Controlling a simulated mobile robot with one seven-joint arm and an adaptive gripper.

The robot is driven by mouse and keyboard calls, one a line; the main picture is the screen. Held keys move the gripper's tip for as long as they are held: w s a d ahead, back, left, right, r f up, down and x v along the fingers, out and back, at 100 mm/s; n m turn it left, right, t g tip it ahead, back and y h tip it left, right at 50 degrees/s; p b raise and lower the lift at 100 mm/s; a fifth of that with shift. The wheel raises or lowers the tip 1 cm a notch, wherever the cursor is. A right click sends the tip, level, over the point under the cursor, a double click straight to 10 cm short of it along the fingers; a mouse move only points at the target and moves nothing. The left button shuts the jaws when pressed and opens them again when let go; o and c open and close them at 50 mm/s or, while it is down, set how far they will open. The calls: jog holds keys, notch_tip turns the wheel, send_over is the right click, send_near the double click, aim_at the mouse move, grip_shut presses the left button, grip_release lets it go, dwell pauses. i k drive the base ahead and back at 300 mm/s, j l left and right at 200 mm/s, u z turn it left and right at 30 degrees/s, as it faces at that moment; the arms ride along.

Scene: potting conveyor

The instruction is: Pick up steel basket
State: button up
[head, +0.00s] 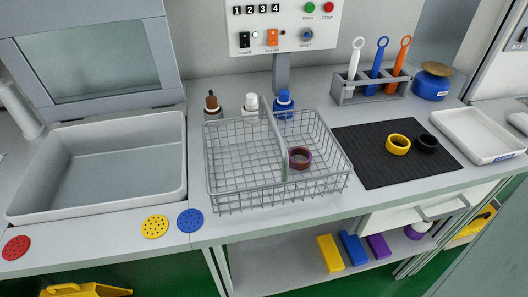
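The steel basket (240,196) is a grey wire basket standing upright on the counter in the middle of the head view. A grey bar handle (276,138) runs across its middle from back to front. A purple and brown ring (300,157) lies inside it, right of the handle. My gripper is not in view, and nothing is seen touching the basket.
Bottles with brown, white and blue tops (251,104) stand close behind the basket. A black mat (372,172) with yellow and black rings lies to its right. A grey sink (180,170) is to its left. Yellow and blue discs (190,220) lie at front left.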

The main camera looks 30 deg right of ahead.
aim_at(263, 104)
jog(key=k+j+z, duration=0.3)
jog(key=j+z, duration=0.45)
jog(key=j, duration=0.2)
